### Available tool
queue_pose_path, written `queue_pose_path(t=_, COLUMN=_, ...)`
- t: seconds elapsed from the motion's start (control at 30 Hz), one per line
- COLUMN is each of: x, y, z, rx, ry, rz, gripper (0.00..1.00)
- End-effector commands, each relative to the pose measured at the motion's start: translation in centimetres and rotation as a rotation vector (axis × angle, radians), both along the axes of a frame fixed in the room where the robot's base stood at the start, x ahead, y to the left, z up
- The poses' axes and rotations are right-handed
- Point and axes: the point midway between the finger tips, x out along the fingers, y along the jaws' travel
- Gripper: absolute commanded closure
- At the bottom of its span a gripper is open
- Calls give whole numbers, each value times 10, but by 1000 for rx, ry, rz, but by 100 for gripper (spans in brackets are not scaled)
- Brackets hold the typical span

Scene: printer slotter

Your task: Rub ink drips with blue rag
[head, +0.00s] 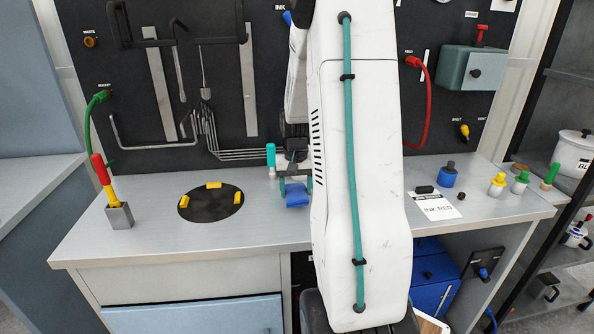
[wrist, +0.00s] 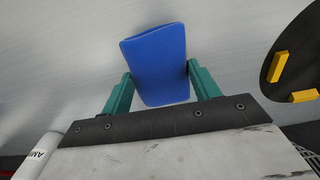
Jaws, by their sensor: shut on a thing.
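The blue rag (wrist: 157,65) shows as a folded block in the wrist view, between the two teal fingers of my gripper (wrist: 157,82). The fingers press on its left and right sides. In the head view the blue rag (head: 297,195) hangs under my gripper (head: 294,183), over the grey worktop left of my white arm. I cannot tell whether the rag touches the worktop. No ink drips are visible on the parts of the worktop that show; my arm hides part of it.
A black round plate (head: 190,208) with yellow blocks lies left of my gripper. A grey holder (head: 119,215) with a red-and-yellow tool stands at the far left. A white card (head: 436,207) and several small bottles are on the right.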

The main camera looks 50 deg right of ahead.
Motion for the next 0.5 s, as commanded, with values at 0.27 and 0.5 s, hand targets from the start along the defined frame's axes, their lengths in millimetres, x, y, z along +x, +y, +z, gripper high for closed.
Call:
queue_pose_path(t=0.27, x=3, y=5, z=25, rx=-1, ry=-1, rz=8, gripper=60)
queue_pose_path(t=0.5, x=4, y=7, z=46, rx=0, ry=0, rz=11, gripper=60)
